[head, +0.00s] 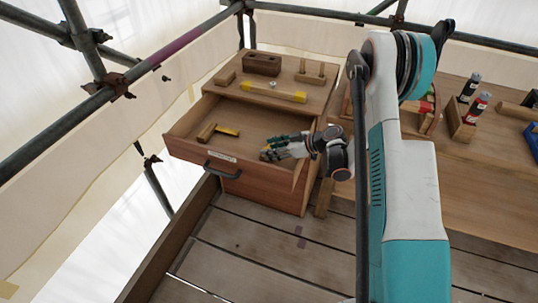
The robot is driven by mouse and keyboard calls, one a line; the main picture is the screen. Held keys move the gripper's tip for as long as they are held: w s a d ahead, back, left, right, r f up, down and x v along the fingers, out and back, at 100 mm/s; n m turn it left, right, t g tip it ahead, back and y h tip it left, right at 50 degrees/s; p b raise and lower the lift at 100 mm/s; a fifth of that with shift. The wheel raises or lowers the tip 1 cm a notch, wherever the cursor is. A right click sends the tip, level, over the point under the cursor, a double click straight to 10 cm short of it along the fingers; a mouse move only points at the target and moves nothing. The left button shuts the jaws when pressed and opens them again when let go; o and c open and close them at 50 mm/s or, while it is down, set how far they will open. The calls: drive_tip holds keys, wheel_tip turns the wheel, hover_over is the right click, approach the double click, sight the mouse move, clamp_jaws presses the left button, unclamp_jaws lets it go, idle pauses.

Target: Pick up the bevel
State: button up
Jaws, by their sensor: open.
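A small tool with a dark wooden part and a yellow bar (218,131) lies in the open drawer (183,130), on its left side; it looks like the bevel, though it is small in the picture. My gripper (270,149) is over the right part of the drawer, to the right of this tool and apart from it. Its fingers are open and point left, with nothing seen between them. Some green shows by the fingers; I cannot tell whether it belongs to the gripper or to something in the drawer.
A yellow bar-shaped tool (273,92), a dark wooden block (262,64) and other wooden pieces lie on the cabinet top. The drawer's dark handle (221,170) faces front. A bench at right holds bottles (470,87). Scaffold poles (165,50) run along the left.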

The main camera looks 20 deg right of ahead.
drive_tip(key=shift+w+a+f, duration=0.15)
drive_tip(key=shift+a, duration=0.1)
clamp_jaws()
